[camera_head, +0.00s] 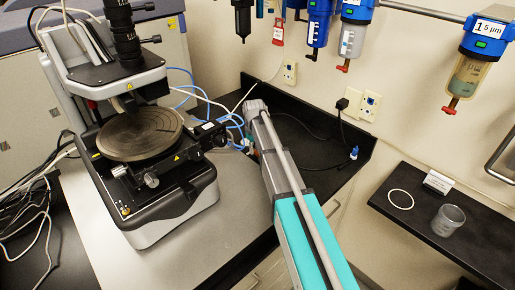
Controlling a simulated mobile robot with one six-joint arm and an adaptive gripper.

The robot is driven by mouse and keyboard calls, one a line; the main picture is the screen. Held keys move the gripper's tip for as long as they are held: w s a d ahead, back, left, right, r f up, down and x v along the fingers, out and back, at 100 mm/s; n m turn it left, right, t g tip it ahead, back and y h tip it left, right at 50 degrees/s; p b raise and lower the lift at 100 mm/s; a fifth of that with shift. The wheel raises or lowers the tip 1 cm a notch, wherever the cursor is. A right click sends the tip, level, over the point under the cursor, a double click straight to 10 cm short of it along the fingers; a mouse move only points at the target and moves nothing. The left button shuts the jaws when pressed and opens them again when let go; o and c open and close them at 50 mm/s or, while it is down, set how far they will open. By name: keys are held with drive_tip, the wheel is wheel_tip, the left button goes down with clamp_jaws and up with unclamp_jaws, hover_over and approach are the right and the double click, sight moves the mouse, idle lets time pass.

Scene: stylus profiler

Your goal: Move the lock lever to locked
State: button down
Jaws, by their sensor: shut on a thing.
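The stylus profiler stands at the left, with a round grooved stage (140,134) on its black base (165,208). My arm reaches up from the bottom right, and my dark gripper (192,149) points left at the right side of the stage. It is shut on a small part at the stage edge, which I take to be the lock lever. The fingers and the dark base hide most of the lever, so its exact position cannot be read. A knob (151,180) sits on the front of the base.
Blue tubes and cables (232,122) run behind my gripper. Filter units (352,30) with red valves hang on the wall. A black shelf (415,222) at the right holds a glass beaker (448,220) and a white ring (400,199). Grey bench top (225,215) is clear in front.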

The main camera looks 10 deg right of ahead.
drive_tip(key=shift+s+n, duration=0.2)
drive_tip(key=shift+n, duration=0.1)
drive_tip(key=c, duration=0.6)
unclamp_jaws()
drive_tip(key=shift+d, duration=0.1)
drive_tip(key=shift+w, duration=0.1)
